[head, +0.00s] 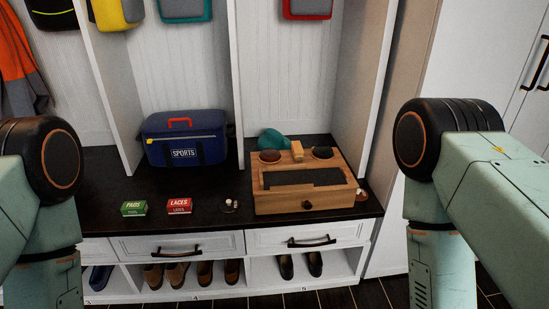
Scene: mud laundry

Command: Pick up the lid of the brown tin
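Two small round tins sit in the top of a wooden shoe-care box (305,200) on the dark bench. The left tin (270,156) looks reddish brown and the right tin (322,153) looks darker brown. At this size I cannot tell for certain which one is the brown tin, or whether each lid is on. My left and right arms show at the picture's sides, but neither gripper is in view.
A teal item (274,139) and a light wooden block (297,150) are by the tins. A blue sports bag (185,138), green box (134,208) and red box (179,206) stand left on the bench (110,220). Upright white partitions flank the bays.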

